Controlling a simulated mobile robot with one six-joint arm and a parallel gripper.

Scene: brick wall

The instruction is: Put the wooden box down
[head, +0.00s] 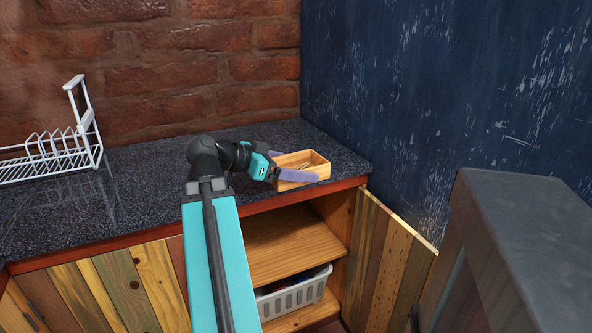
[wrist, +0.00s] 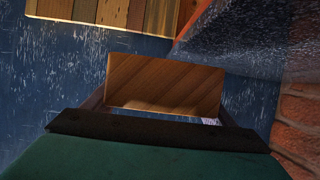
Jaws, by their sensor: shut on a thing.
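The wooden box (head: 322,169) is a small, light-brown, open-topped box at the right end of the dark speckled countertop (head: 150,177), near its front edge. My gripper (head: 300,166) is shut on it, with one lilac finger along the near side and the other at the far side. The box looks upright and level in the head view. I cannot tell whether its bottom touches the countertop. In the wrist view the box (wrist: 165,84) fills the space between the fingers as a striped wooden face.
A white dish rack (head: 62,150) stands at the left of the countertop. A cabinet door (head: 388,262) hangs open below the right end, showing a shelf and a grey basket (head: 292,296). A dark blue wall is close on the right. The middle countertop is clear.

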